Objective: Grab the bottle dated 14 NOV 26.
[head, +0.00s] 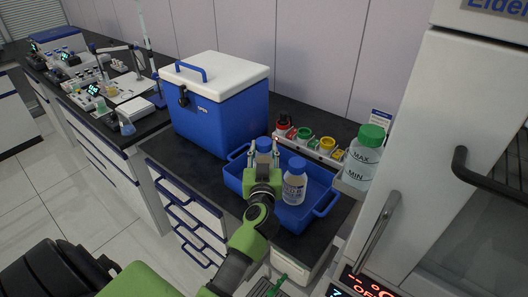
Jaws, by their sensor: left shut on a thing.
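My left gripper (263,151) reaches into the blue tray (323,206) on the dark bench and is shut on a blue-capped bottle (264,144). The gripper's fingers are on either side of this bottle, and its lower part is hidden behind the gripper. A second bottle (294,184), with a blue cap and a printed label, stands upright in the tray just right of the gripper. The dates on both bottles are too small or hidden to read. My right gripper is not in view.
A blue cooler box (222,118) with a white lid stands left behind the tray. Several coloured-cap containers (305,136) stand in a row behind it. A large green-capped bottle (362,162) is to the right, beside a white cabinet (450,130). The tray's right part is empty.

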